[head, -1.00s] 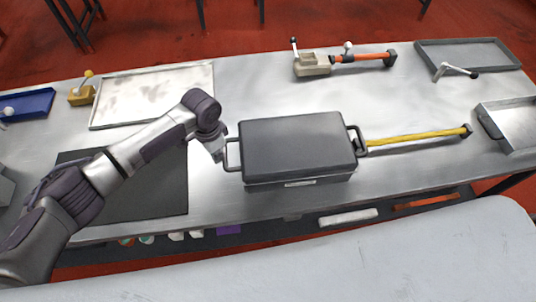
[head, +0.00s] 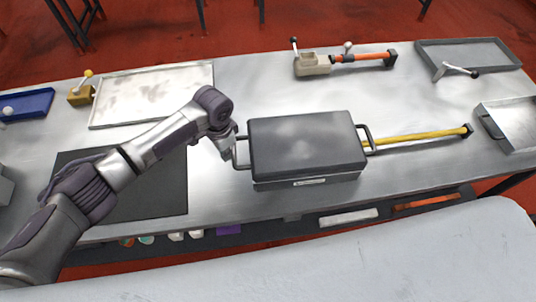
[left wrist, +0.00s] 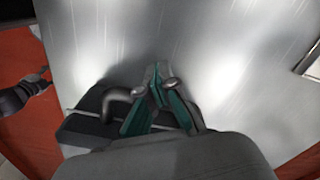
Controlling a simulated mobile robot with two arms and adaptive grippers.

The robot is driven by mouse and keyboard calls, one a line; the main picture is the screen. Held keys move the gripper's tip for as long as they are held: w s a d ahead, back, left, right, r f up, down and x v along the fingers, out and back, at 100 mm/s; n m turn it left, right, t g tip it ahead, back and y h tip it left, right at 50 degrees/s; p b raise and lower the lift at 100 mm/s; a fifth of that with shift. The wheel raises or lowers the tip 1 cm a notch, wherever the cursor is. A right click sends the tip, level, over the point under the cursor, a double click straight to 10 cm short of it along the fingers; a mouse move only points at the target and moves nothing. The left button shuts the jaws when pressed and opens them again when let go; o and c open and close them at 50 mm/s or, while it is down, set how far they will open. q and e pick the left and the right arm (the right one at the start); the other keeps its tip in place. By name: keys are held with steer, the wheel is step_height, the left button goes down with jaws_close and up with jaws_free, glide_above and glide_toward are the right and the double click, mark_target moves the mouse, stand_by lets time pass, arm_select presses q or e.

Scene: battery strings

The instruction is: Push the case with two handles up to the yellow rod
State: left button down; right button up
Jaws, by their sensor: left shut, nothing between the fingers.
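The dark grey case (head: 307,145) lies flat on the metal bench, with one handle on its left end and one on its right end. My left gripper (head: 228,152) is shut with nothing in it and is at the left handle (head: 241,153); the contact itself is too small to make out. Its closed fingers also show in the left wrist view (left wrist: 157,80). The yellow rod (head: 420,137) lies to the right of the case. The right handle (head: 367,138) overlaps the rod's left end in the head view; I cannot tell if they touch. My right gripper is out of view.
An orange rod (head: 362,58) with a beige block stands at the back. Grey trays stand at the back right (head: 430,50) and right edge (head: 498,142). A black mat (head: 165,195) lies under my left arm. A pale tray (head: 150,97) is behind it.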

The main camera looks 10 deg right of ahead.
arm_select(q)
steer(key=shift+d, duration=0.5)
steer(key=shift+a, duration=0.1)
steer(key=shift+a+r+p, duration=0.1)
steer(key=shift+a+p, duration=0.45)
steer(key=shift+a, duration=0.45)
step_height(320, 180, up, 8)
steer(key=p, duration=0.8)
